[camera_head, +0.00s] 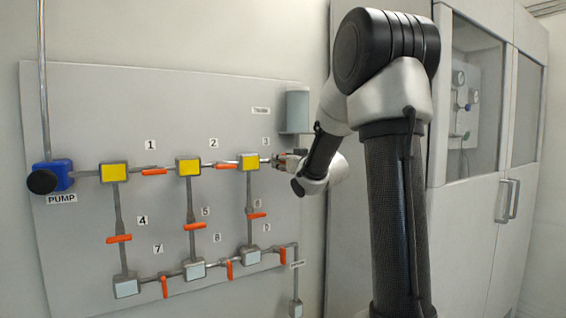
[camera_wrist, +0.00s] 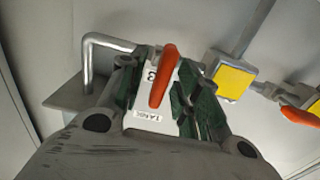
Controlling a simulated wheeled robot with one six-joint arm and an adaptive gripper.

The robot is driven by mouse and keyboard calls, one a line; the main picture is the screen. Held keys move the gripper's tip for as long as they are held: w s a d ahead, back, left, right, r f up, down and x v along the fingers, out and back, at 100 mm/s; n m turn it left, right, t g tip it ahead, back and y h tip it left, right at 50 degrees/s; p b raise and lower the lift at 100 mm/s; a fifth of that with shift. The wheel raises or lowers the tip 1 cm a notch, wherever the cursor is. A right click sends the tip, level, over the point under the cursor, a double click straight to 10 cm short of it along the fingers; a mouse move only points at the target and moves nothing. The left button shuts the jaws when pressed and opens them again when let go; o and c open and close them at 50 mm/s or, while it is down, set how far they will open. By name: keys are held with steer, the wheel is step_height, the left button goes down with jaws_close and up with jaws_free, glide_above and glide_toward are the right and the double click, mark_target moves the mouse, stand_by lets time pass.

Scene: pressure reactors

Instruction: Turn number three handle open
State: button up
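The number three handle is an orange lever (camera_wrist: 162,78) in the wrist view. It lies crosswise to the pipe, beside the label 3 (camera_wrist: 151,76). My gripper (camera_wrist: 157,68) has its dark green fingers apart, one on each side of the lever, with gaps visible between lever and fingers. I cannot tell how deep the lever sits between them. In the head view my gripper (camera_head: 283,159) is at the right end of the top pipe, just below the label 3 (camera_head: 266,141). It hides most of that lever there.
A yellow-faced block (camera_head: 249,162) is just left of my gripper. Handle 2 (camera_head: 224,165) and handle 6 (camera_head: 257,215) are nearby. A grey cylinder (camera_head: 298,111) sits above right of my gripper. A cabinet (camera_head: 478,180) stands at the right.

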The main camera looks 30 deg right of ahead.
steer(key=shift+w, duration=0.1)
jaws_close()
steer(key=shift+n, duration=0.3)
steer(key=n, duration=0.3)
steer(key=shift+a+n, duration=0.15)
steer(key=shift+n, duration=0.15)
steer(key=n, duration=0.4)
steer(key=shift+a+f+n, duration=0.1)
steer(key=shift+n, duration=0.2)
steer(key=n, duration=0.4)
steer(key=shift+f, duration=0.1)
steer(key=shift+a+f+n, duration=0.1)
steer(key=shift+f+n, duration=0.05)
steer(key=shift+n, duration=2.35)
